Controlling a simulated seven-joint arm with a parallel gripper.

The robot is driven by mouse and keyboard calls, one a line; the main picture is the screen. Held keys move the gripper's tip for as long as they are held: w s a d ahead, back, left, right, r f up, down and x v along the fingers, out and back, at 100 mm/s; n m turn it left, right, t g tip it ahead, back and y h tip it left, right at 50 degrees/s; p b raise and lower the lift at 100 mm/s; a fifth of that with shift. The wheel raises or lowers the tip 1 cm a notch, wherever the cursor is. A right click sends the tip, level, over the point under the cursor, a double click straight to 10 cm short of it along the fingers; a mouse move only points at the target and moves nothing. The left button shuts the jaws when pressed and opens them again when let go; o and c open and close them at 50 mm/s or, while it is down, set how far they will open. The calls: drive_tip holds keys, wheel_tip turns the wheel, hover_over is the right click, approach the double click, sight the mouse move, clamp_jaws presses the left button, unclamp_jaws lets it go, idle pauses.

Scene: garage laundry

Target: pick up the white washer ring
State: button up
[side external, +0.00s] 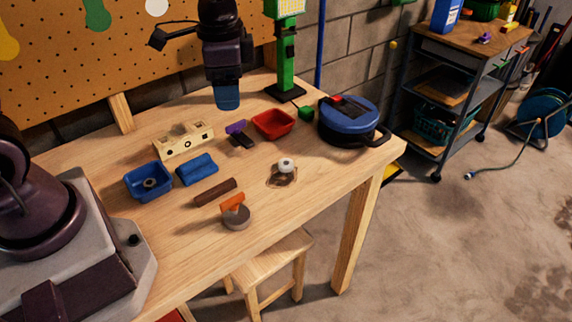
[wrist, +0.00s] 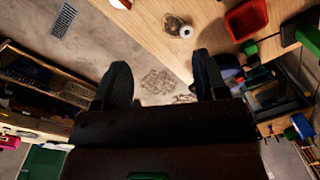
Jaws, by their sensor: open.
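The white washer ring (side external: 286,165) is on the wooden table, right of its middle, at a brownish see-through patch or dish (side external: 283,180); I cannot tell exactly how it rests. It also shows in the wrist view (wrist: 186,31), near the top, with a dark centre. My gripper (side external: 228,100) hangs at the back of the table in the side view, apart from the ring. In the wrist view my gripper (wrist: 162,78) has its two dark fingers spread, with nothing between them. The ring lies beyond the fingertips, towards the top right.
Near the ring are a red tray (side external: 273,124), a blue-lidded pot (side external: 345,112), a grey disc with orange handle (side external: 236,216) and a brown bar (side external: 215,192). A blue tray (side external: 149,192) and wooden block (side external: 183,139) stand left. A green post (side external: 286,60) rises behind.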

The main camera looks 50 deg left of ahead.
drive_tip(key=w+f+m+g, duration=0.1)
drive_tip(key=w+f+m, duration=0.9)
drive_tip(key=f, duration=0.2)
drive_tip(key=m, duration=0.8)
hover_over(286, 159)
drive_tip(key=d, duration=0.1)
drive_tip(key=shift+t+h, duration=0.3)
drive_tip(key=f, duration=0.7)
drive_tip(key=shift+s+d, duration=0.15)
drive_tip(key=shift+s, duration=0.05)
drive_tip(key=shift+s+f, duration=0.2)
drive_tip(key=shift+f, duration=2.4)
drive_tip(key=c, duration=1)
